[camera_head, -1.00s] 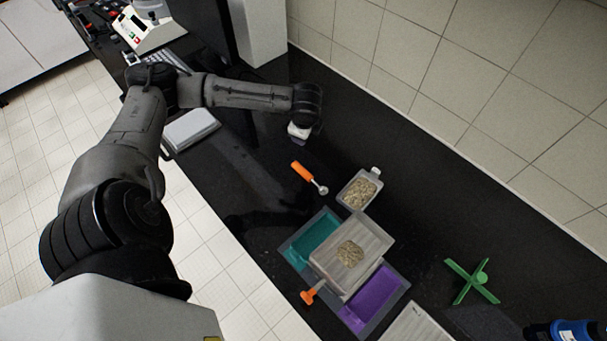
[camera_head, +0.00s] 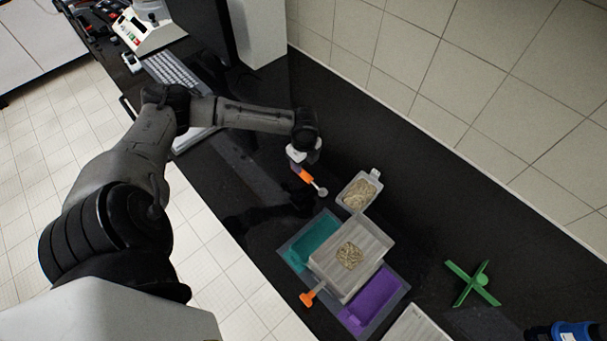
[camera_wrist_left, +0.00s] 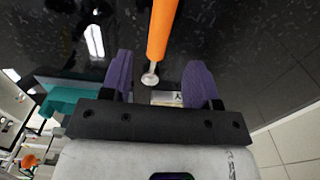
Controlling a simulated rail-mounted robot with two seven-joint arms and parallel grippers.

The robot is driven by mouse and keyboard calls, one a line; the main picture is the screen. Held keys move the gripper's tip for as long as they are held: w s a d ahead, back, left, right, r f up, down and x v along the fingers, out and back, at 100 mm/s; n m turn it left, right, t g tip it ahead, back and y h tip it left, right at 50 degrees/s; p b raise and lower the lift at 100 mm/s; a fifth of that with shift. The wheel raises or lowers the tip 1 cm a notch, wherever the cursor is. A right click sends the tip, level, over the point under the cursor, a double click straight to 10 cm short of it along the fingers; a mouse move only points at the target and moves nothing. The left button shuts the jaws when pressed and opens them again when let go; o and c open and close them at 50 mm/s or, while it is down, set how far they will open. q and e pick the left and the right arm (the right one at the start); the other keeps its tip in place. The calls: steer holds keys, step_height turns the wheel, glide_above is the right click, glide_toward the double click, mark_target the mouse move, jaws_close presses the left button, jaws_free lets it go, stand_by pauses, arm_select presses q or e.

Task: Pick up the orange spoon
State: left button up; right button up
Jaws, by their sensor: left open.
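The orange spoon (camera_head: 306,175) lies on the black bench, with an orange handle and a small metallic bowl at its lower right end. My left gripper (camera_head: 297,166) is above the handle end and hides part of it. In the left wrist view the spoon (camera_wrist_left: 161,32) lies between the two purple fingertips of my left gripper (camera_wrist_left: 158,72). The fingers are spread, with gaps on both sides of the spoon. My right gripper does not show.
A small container of grains (camera_head: 359,192) stands right of the spoon. A grey sieve box (camera_head: 375,245) with grains sits over the teal (camera_head: 308,240) and purple (camera_head: 373,294) trays. An orange-handled tool (camera_head: 308,298) sticks out there. A green cross (camera_head: 472,284) lies at the right.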

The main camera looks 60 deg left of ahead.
mark_target(303, 172)
arm_select(q)
steer(key=shift+s+f, duration=0.1)
steer(key=shift+f, duration=3)
steer(key=shift+c, duration=0.3)
jaws_close()
steer(key=shift+r, duration=0.15)
